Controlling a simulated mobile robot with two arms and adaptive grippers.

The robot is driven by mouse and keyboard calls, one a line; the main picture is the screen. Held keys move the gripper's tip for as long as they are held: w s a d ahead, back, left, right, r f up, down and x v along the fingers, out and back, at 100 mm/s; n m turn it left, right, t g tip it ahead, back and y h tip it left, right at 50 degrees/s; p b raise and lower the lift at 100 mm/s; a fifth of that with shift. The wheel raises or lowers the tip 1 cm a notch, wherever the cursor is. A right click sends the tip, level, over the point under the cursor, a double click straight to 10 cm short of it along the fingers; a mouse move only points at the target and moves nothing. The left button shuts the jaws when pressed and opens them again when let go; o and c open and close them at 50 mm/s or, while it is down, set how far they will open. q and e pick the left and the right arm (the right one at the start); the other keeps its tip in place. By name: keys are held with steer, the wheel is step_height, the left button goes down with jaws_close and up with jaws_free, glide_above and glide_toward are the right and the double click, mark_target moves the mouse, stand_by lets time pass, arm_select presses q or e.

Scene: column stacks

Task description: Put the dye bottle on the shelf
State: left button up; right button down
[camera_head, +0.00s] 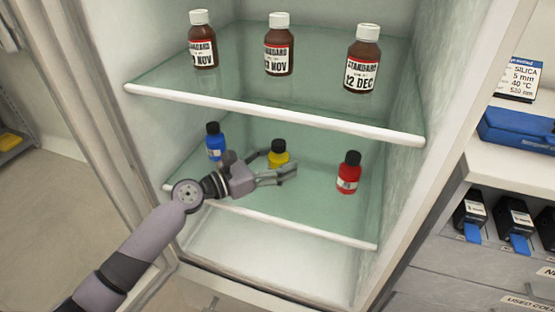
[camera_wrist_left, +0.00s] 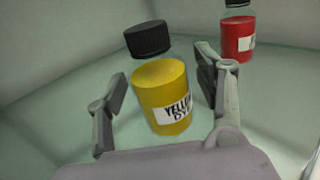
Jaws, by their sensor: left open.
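A yellow dye bottle (camera_head: 280,159) with a black cap stands on the lower glass shelf (camera_head: 318,212) of the cabinet, between a blue bottle (camera_head: 215,147) and a red bottle (camera_head: 348,178). My left gripper (camera_head: 277,164) is open and reaches in over this shelf from the front left. In the left wrist view the yellow bottle (camera_wrist_left: 163,98) is upright between the two open fingers, with its "YELLOW DYE" label partly showing. A gap shows on each side of it. The gripper hides the lower part of the yellow bottle in the head view. My right gripper is not in view.
The upper shelf (camera_head: 270,111) holds brown "STANDARD" bottles (camera_head: 362,62) with white caps, with free room between them. The red bottle (camera_wrist_left: 238,40) stands just beyond the right finger in the wrist view. The cabinet side wall (camera_head: 410,90) bounds the right.

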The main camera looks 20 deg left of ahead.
mark_target(269, 164)
arm_select(q)
steer(key=shift+r, duration=0.2)
steer(key=v, duration=0.5)
steer(key=shift+f, duration=0.25)
steer(key=v, duration=0.6)
steer(key=shift+r, duration=0.1)
steer(key=shift+s+a+r, duration=0.1)
steer(key=shift+s+a, duration=0.2)
steer(key=shift+s, duration=0.15)
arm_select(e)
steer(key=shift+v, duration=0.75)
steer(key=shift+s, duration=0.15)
